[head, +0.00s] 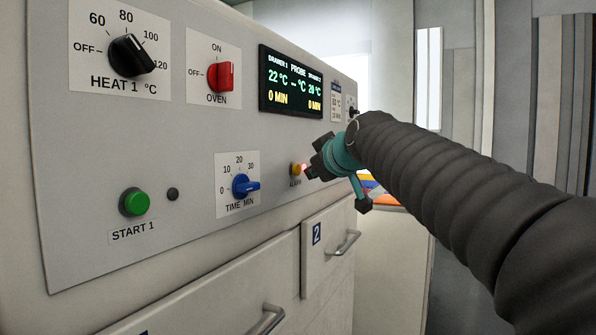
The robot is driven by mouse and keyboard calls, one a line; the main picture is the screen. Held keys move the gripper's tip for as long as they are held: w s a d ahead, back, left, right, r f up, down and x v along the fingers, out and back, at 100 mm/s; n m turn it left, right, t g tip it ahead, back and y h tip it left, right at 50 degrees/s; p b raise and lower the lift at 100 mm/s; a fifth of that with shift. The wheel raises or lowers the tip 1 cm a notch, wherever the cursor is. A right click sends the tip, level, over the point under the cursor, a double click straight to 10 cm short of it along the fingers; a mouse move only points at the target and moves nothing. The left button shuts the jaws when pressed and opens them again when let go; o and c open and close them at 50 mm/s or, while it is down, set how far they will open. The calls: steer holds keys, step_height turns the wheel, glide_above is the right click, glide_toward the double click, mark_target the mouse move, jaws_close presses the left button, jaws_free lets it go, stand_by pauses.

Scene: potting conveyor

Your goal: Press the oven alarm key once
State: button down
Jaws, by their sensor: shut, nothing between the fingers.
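The oven alarm key is a small yellow-orange button (295,169) on the grey control panel, with a partly hidden label below it that seems to read ALARM. A small red-pink glow shows just right of it. My gripper (308,171) is shut and empty, with its dark fingertips close to the right side of the key. From this angle I cannot tell whether the fingertips touch the key or the panel.
The panel (90,235) also carries a blue time knob (243,185), a green start button (134,202), a red oven knob (220,76), a black heat knob (130,55) and a lit display (291,82). Drawer handles (345,242) stick out below.

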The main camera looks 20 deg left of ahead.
steer(key=shift+a, duration=0.1)
steer(key=shift+a, duration=0.3)
steer(key=shift+a+p, duration=0.4)
steer(key=shift+a, duration=0.05)
stand_by(0.7)
stand_by(0.4)
steer(key=shift+d+b, duration=0.5)
steer(key=shift+d, duration=0.4)
steer(key=shift+s+d+b, duration=0.15)
steer(key=shift+d+b, duration=0.5)
steer(key=shift+d, duration=0.6)
steer(key=shift+s+d+b, duration=0.1)
steer(key=shift+d+b, duration=0.55)
steer(key=shift+d, duration=0.6)
